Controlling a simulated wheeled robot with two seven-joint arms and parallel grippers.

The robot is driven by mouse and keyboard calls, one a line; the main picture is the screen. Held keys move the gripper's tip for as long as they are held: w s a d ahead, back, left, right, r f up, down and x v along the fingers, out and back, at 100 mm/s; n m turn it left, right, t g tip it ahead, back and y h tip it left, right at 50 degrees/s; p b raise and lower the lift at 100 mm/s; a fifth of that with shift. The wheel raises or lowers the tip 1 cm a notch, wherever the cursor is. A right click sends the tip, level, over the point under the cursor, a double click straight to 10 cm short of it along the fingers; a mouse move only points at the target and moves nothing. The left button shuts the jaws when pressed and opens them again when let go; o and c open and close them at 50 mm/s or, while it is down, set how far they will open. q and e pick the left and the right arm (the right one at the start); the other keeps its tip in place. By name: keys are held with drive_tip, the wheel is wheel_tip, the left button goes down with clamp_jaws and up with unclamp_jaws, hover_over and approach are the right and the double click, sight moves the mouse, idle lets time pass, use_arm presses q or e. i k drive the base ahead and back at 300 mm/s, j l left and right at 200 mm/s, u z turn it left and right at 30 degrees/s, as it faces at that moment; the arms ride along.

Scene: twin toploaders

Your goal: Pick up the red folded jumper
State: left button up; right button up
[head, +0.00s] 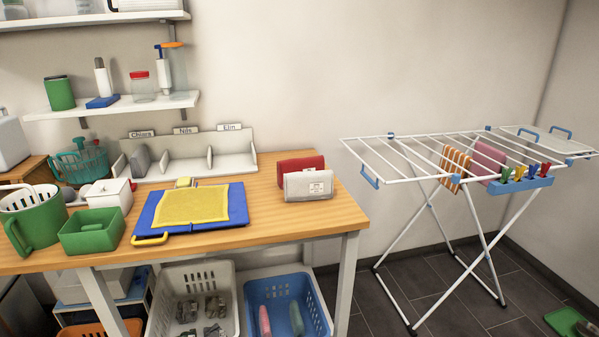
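A red folded item (296,165), which looks like the folded jumper, stands at the right end of the wooden table (335,218). A light grey folded item (308,186) with a small white label stands directly in front of it and hides its lower part. I cannot tell whether the two touch. Neither of my grippers is in the head view.
Left of the jumper lies a blue board with a yellow cloth (190,206). Behind stands a white sorter (185,165) with name labels. Green containers (92,231) crowd the table's left. A drying rack (410,175) stands to the right.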

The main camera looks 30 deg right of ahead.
sight(313, 163)
drive_tip(key=i+l+z, duration=0.45)
drive_tip(key=i+l, duration=1)
drive_tip(key=k+l+u, duration=0.25)
drive_tip(key=k, duration=0.25)
drive_tip(key=k+u, duration=0.3)
drive_tip(key=k, duration=0.15)
drive_tip(key=i, duration=0.85)
